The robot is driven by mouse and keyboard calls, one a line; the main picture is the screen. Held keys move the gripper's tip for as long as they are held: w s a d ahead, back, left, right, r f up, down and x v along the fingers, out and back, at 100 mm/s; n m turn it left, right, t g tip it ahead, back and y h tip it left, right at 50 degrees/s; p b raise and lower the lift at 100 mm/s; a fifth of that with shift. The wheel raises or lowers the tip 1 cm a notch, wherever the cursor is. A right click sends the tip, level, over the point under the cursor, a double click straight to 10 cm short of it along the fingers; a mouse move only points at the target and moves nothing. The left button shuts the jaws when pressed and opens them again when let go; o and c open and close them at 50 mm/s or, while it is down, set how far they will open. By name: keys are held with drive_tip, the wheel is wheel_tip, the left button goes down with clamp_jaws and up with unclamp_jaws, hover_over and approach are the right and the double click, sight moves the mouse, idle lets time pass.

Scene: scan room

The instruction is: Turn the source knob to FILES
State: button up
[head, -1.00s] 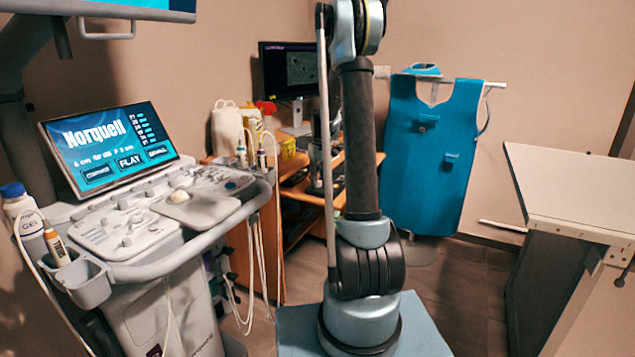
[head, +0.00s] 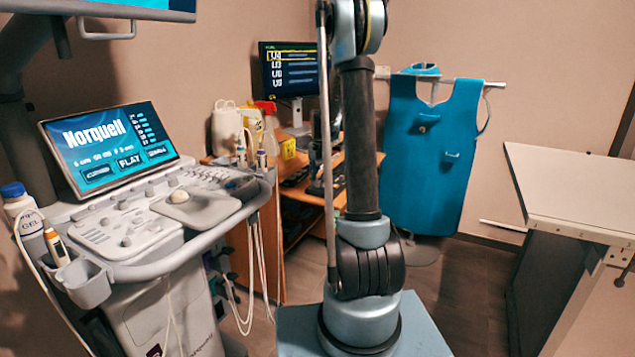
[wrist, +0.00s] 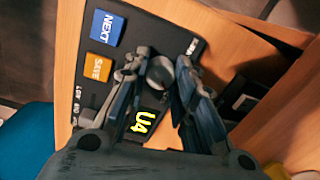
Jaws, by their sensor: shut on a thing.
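In the wrist view my gripper (wrist: 166,64) is shut on a round grey knob (wrist: 160,73) on a dark control panel (wrist: 123,60). The fingers stand on both sides of the knob. A small display with yellow "U4" (wrist: 143,122) lies just below it, partly hidden by the fingers. The panel's small white labels are cut off or too small to read, so I cannot tell which mark the knob points at. In the head view the monitor (head: 286,70) shows a list with its top row framed in yellow. The arm hides much of the desk beside it.
The panel has a blue NEXT button (wrist: 108,28) and an orange SAVE button (wrist: 99,66) left of my fingers. The wooden desk (wrist: 271,128) is around it. In the head view a spray bottle and other bottles (head: 228,128) stand left of the monitor.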

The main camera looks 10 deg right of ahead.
sight(320, 181)
drive_tip(key=shift+m, duration=0.4)
drive_tip(key=o, duration=1.1)
drive_tip(key=r, duration=1.2)
drive_tip(key=shift+s+d, duration=0.1)
drive_tip(key=shift+d, duration=0.1)
